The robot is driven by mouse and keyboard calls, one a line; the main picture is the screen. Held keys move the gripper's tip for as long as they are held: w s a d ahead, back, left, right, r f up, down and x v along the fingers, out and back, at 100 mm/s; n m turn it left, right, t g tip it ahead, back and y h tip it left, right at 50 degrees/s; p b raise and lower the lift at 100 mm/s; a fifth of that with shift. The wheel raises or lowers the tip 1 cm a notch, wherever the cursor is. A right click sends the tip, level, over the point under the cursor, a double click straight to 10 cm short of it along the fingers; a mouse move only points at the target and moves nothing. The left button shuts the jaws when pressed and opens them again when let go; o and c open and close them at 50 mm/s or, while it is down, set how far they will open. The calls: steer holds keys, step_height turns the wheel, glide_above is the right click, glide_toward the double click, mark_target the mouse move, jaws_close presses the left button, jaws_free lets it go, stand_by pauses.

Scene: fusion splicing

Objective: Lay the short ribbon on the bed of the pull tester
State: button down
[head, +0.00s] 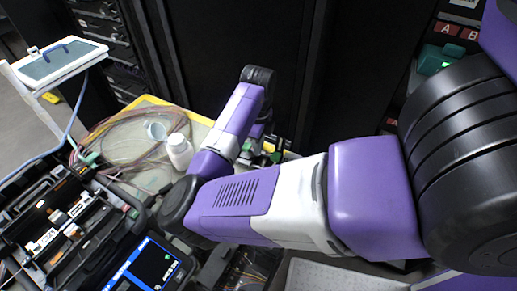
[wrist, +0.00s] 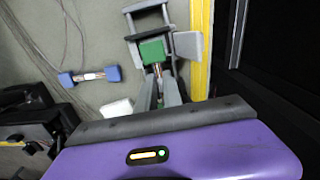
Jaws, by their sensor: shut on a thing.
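My gripper (wrist: 160,82) points down over the mat, its two grey fingers shut on a green-ended ribbon piece (wrist: 152,50) with a copper-coloured middle. The green end sticks out past the fingertips, over a grey frame (wrist: 147,8) that looks like the pull tester. I cannot tell whether the piece touches its bed. A second piece with blue ends (wrist: 90,76) lies on the mat to the left, apart from the gripper. In the head view my arm hides most of this, and only green bits (head: 272,157) show near the gripper.
A white bottle (head: 179,151) and coiled fibres (head: 118,132) lie on the yellow-edged mat (head: 150,100). A black splicer with a lit screen (head: 150,264) stands at the lower left. A dark cabinet wall (wrist: 280,50) rises close to the right of the mat's yellow edge.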

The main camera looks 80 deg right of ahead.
steer(key=shift+f, duration=0.75)
steer(key=shift+f, duration=0.1)
steer(key=shift+f, duration=0.35)
steer(key=shift+f+b, duration=0.1)
steer(key=shift+b, duration=0.25)
steer(key=c, duration=1.5)
jaws_free()
